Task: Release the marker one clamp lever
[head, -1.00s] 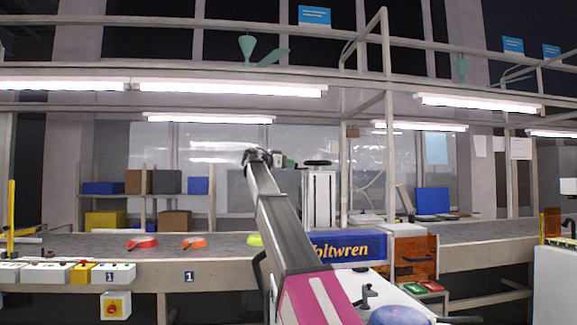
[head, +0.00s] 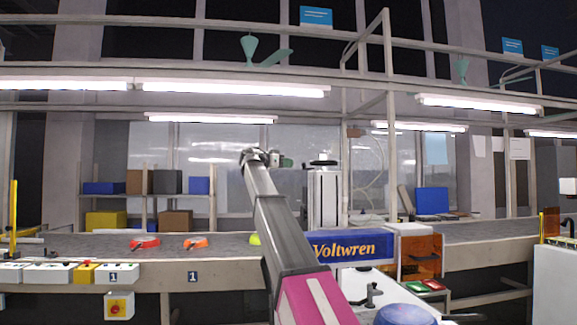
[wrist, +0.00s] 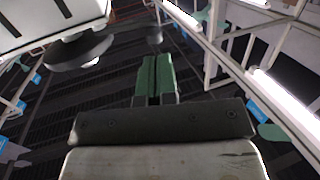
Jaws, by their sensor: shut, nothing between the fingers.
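The marker is a white-grey column (head: 324,200) with a black round knob (head: 323,163) on top, standing behind the blue Voltwren sign. I cannot make out its clamp lever for certain in either view. My gripper (head: 285,162) is raised at the end of the outstretched arm, just left of the knob in the picture. In the wrist view its green fingers (wrist: 155,75) are together with nothing between them. A black disc (wrist: 78,50) under a white body shows at the upper left there, apart from the fingers.
The Voltwren sign (head: 345,248) stands right of my arm. A grey handle (head: 371,294) stands on a white surface in front. The conveyor (head: 100,245) carries red and orange pans (head: 194,242). An orange guard (head: 421,256) stands at the right.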

